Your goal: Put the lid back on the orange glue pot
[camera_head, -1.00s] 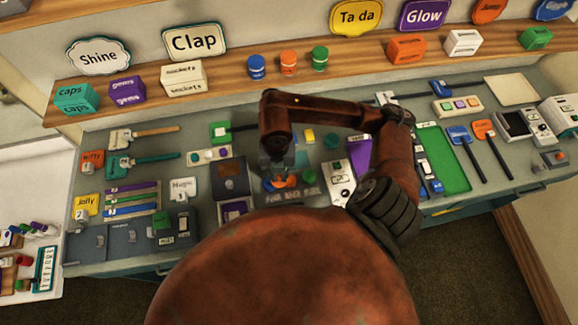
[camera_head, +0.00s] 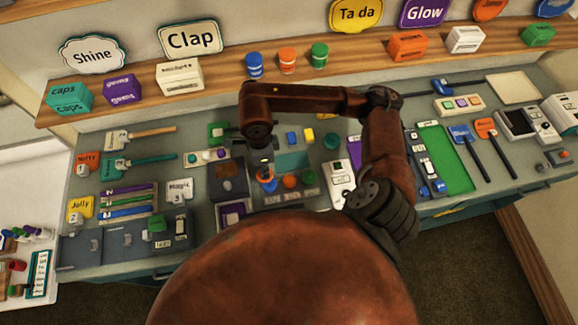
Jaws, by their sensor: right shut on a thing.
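My right gripper (camera_head: 266,168) reaches down over the workbench from the arm above. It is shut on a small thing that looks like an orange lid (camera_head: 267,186). Blue shows close against it; I cannot tell what the blue belongs to. A round orange top (camera_head: 290,181), probably the orange glue pot, stands just right of the gripper, apart from it. A round green top (camera_head: 308,177) is to its right. White labels lie in front of this row. The fingertips are too small to make out clearly. My left gripper is not in view.
Blue, orange and green tubs (camera_head: 287,61) stand on the shelf behind. Small blue and yellow blocks (camera_head: 308,135) lie behind the row of tops. A white device (camera_head: 341,181) is close on the right, and a dark box (camera_head: 228,180) is close on the left.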

